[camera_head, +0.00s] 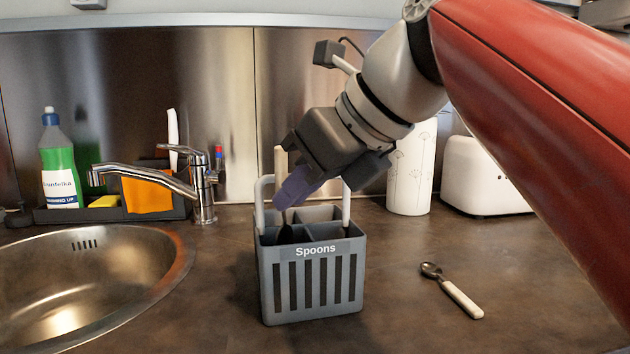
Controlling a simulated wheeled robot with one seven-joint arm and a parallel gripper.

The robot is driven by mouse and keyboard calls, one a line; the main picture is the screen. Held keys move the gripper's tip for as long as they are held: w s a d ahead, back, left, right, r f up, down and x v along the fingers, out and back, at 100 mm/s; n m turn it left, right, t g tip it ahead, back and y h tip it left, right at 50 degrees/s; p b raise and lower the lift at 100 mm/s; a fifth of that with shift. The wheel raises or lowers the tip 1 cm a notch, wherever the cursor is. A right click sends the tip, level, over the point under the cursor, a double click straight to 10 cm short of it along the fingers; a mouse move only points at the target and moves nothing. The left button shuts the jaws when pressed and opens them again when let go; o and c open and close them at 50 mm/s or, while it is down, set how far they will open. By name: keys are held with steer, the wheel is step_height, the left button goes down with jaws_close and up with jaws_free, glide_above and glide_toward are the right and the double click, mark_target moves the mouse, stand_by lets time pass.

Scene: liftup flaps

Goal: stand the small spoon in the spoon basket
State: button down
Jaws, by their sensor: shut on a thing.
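The spoon basket (312,318) is grey, slotted and labelled "Spoons", and stands upright on the counter. My gripper (287,200) is over its left part, tilted down to the left, with purple fingers shut on a spoon. The held spoon's pale handle (280,162) rises upright behind the fingers. A dark bowl-like end (285,234) shows below them, inside the rim in a left compartment; whether it touches the bottom is hidden. Another spoon (454,292), with a dark bowl and cream handle, lies on the counter to the right. I cannot tell which spoon is smaller.
A steel sink (85,285) and tap (203,190) are left of the basket. A caddy with a green bottle (60,165) and orange cloth (147,193) stands behind the sink. A white canister (411,175) and toaster (485,178) stand behind right. The front right counter is mostly clear.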

steer(key=shift+f, duration=0.3)
steer(key=c, duration=1.4)
jaws_free()
steer(key=shift+o, duration=0.2)
steer(key=p+v, duration=0.1)
steer(key=v, duration=0.7)
steer(key=shift+p, duration=0.35)
steer(key=shift+f, duration=0.1)
